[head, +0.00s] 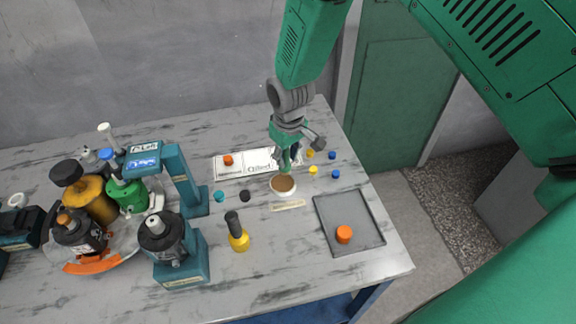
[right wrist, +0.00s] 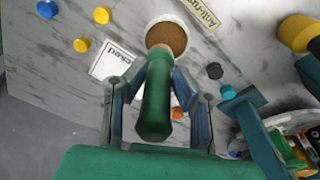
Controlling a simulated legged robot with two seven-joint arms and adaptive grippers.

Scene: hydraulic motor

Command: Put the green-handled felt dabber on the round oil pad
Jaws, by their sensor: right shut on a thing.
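The green-handled felt dabber (right wrist: 155,105) is between the fingers of my right gripper (right wrist: 158,92), which is shut on its handle. In the head view my right gripper (head: 287,160) points down just above the round oil pad (head: 283,185), a white-rimmed dish with a brown face. In the right wrist view the dabber's tan lower end overlaps the near edge of the brown pad (right wrist: 168,37). I cannot tell whether it touches the pad. My left gripper is not in view.
A white label strip (head: 240,165) with an orange cap lies behind the pad. Blue and yellow caps lie to its right. A grey tray (head: 326,207) holds an orange cap. A yellow bottle (head: 238,238), a teal stand (head: 185,180) and a bottle carousel are left.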

